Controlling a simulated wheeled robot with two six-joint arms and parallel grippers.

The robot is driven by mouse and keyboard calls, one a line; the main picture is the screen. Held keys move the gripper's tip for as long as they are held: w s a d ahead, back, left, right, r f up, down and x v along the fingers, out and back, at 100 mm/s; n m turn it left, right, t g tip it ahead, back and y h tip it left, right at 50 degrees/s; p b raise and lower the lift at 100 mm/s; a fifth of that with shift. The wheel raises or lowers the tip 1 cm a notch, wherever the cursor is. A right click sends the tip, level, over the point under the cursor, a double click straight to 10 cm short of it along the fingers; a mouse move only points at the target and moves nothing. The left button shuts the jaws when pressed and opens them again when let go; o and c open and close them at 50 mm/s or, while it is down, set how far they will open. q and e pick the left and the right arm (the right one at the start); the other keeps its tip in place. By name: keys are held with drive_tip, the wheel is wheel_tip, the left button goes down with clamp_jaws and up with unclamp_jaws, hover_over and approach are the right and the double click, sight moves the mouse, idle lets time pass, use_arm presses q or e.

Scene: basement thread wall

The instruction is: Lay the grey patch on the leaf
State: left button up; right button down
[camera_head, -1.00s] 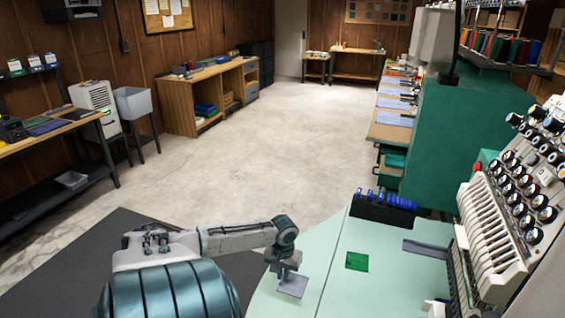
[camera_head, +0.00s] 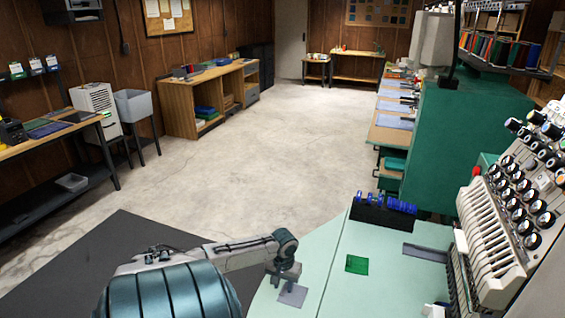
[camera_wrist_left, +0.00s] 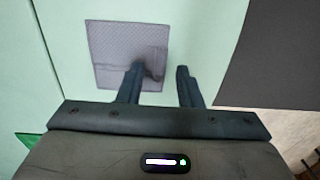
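The grey patch (camera_head: 293,296) is a small flat square on the pale green table, near its left edge. It also shows in the left wrist view (camera_wrist_left: 112,45). The green leaf (camera_head: 357,264) is a flat green piece on the same table, to the right of the patch; a corner of it shows at the left of the wrist view (camera_wrist_left: 27,145). My left gripper (camera_head: 284,280) is low at the patch. In the wrist view its fingers (camera_wrist_left: 161,77) are apart, one over the patch and one beside it; whether they touch it I cannot tell. My right gripper is not recognisable.
A dark rack with blue spools (camera_head: 384,212) stands at the back of the pale green table (camera_head: 335,285). A grey bar (camera_head: 425,252) lies right of the leaf, beside the embroidery machine (camera_head: 490,230). The tabletop between patch and leaf is clear.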

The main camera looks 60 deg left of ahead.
sight(283, 288)
use_arm(q)
wheel_tip(283, 288, up, 12)
drive_tip(key=shift+r, duration=0.2)
idle(0.6)
